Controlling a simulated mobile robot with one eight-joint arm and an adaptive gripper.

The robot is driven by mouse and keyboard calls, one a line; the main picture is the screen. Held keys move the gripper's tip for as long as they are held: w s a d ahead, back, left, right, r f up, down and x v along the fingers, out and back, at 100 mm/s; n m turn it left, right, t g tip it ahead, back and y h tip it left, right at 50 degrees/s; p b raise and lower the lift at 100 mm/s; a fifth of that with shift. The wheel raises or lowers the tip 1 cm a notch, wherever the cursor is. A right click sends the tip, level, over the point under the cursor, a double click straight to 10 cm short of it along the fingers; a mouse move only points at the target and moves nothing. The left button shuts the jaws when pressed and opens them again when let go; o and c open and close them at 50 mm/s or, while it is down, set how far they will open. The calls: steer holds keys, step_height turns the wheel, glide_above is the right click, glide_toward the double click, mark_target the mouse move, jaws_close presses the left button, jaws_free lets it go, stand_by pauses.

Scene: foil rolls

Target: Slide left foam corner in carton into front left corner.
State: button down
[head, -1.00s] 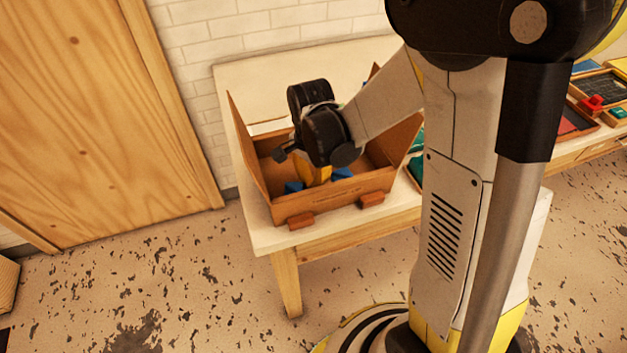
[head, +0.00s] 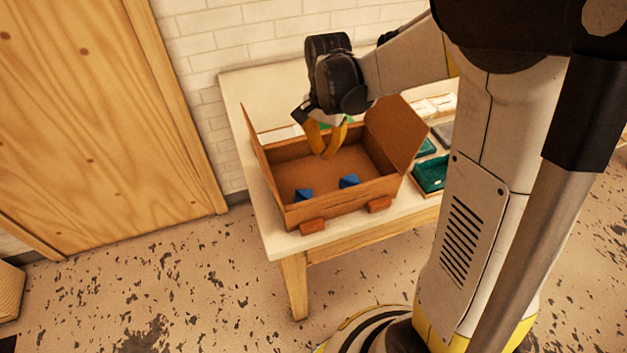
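The open cardboard carton (head: 330,203) stands on the white table, its side flaps raised. Inside it, near the front wall, are two blue foam corners. The left foam corner (head: 304,195) lies near the front left, but I cannot tell whether it touches the walls. The right foam corner (head: 349,181) lies apart from it, toward the right. My gripper (head: 328,155) hangs over the back part of the carton, with its yellow fingers apart and nothing seen between them. It is clear of both foam corners.
Two reddish-brown blocks, one left (head: 312,226) and one right (head: 379,205), sit against the carton's front. Green trays (head: 431,174) lie to the right of the carton. The white table (head: 285,245) has a narrow bare strip in front. A brick wall stands behind.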

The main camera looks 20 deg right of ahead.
mark_target(308, 193)
steer(key=f+b, duration=0.4)
steer(key=f, duration=0.6)
steer(key=shift+s+f, duration=0.1)
steer(key=shift+s, duration=0.1)
steer(key=shift+s+a+r, duration=0.25)
steer(key=shift+s+a, duration=0.6)
steer(key=shift+a, duration=0.25)
steer(key=shift+s+a+b, duration=0.3)
steer(key=shift+s+a, duration=0.05)
steer(key=shift+a, duration=0.05)
steer(key=shift+r, duration=0.1)
steer(key=shift+s+a, duration=1.2)
steer(key=shift+a, duration=0.3)
